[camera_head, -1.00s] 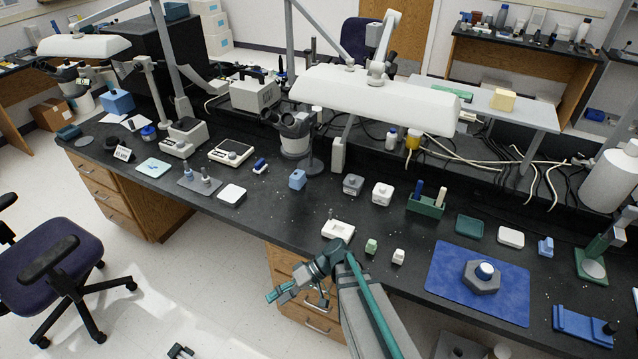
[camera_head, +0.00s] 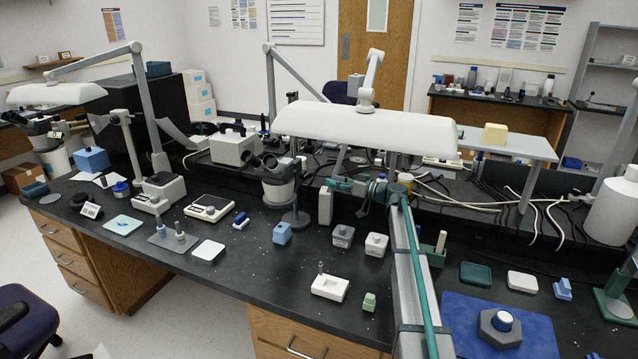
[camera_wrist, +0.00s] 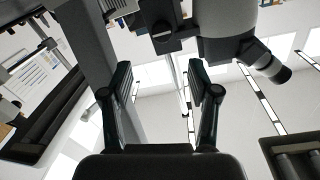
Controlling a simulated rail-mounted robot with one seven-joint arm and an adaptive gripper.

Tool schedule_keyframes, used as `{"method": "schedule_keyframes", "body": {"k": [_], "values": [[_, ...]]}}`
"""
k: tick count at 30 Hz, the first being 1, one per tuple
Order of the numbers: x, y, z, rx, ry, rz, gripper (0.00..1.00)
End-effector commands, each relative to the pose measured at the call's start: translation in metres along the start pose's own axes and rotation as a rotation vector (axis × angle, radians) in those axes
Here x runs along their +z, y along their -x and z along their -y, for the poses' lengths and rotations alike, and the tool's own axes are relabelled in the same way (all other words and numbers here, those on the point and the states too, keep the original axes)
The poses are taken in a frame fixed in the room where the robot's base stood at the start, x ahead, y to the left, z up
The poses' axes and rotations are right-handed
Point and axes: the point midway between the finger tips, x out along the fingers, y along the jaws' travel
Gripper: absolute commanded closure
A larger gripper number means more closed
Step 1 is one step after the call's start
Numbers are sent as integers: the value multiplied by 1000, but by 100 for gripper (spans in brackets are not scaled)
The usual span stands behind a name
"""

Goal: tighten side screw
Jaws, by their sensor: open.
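A green holder (camera_head: 436,259) with an upright tool (camera_head: 441,241) stands behind, partly hidden by my arm. My gripper (camera_head: 340,184) is raised above the back of the bench, pointing left, well away from the block. In the wrist view my gripper (camera_wrist: 163,82) is open, with nothing between its fingers.
A white tray (camera_head: 331,290) with a small peg and a green block (camera_head: 369,302) lie at the front. A microscope (camera_head: 279,187) stands left of my gripper, under a long white lamp (camera_head: 368,130). Cables and a shelf (camera_head: 520,146) are behind.

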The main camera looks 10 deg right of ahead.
Motion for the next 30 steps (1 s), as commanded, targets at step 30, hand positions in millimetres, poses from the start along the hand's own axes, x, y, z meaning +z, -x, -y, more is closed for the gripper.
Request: {"method": "schedule_keyframes", "body": {"k": [30], "values": [[2, -105, 2, -1, -5, 3, 39]]}}
